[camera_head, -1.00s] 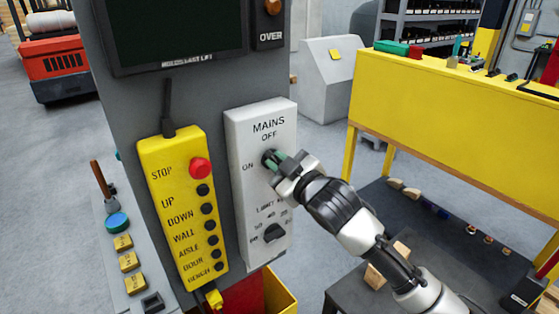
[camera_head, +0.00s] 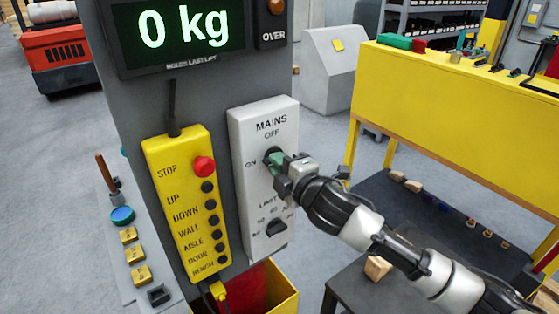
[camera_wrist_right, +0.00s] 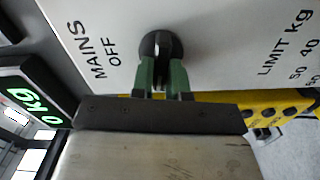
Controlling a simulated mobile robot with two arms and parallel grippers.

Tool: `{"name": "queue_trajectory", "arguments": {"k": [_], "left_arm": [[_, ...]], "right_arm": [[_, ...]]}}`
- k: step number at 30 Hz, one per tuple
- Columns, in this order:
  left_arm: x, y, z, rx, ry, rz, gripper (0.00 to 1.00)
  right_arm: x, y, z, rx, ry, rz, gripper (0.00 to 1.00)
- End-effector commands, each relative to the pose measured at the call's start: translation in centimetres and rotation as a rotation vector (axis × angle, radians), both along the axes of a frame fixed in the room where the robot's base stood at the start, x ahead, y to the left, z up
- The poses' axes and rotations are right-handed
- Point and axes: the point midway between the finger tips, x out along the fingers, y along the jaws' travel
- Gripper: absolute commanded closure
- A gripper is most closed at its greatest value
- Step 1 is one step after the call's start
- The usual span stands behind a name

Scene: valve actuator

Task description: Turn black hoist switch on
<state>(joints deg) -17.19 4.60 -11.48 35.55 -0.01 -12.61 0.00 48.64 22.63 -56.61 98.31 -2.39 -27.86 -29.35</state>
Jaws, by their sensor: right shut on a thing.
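The black rotary switch (camera_wrist_right: 158,46) sits on the white MAINS panel (camera_head: 247,130), which has OFF and ON labels. My right gripper (camera_head: 276,160) is at this switch from the right side. In the right wrist view its two green fingertips (camera_wrist_right: 162,78) are closed on the knob, one on either side. In the head view the fingers hide most of the knob. My left gripper is not in view.
A yellow pendant (camera_head: 187,205) with a red stop button hangs left of the panel. A second black knob (camera_head: 277,228) marked LIMIT is lower on the panel. A yellow bench (camera_head: 450,120) stands at the right. Grey floor is open between.

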Motion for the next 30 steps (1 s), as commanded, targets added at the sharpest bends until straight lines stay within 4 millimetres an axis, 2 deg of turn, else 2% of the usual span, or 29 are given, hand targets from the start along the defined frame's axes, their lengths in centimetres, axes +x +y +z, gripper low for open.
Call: {"name": "queue_trajectory", "arguments": {"k": [9, 26, 27, 30], "left_arm": [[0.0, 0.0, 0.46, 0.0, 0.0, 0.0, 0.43], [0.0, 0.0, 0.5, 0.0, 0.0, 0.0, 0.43], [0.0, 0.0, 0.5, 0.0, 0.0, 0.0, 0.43], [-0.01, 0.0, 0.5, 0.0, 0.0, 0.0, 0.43]], "right_arm": [[0.02, -0.02, -0.16, -0.108, -0.077, -0.001, 1.0], [0.0, -0.01, -0.28, -0.134, -0.095, -0.001, 1.0], [0.0, -0.01, -0.28, -0.134, -0.095, -0.001, 0.82], [0.0, -0.01, -0.27, -0.133, -0.094, -0.001, 0.67]]}}
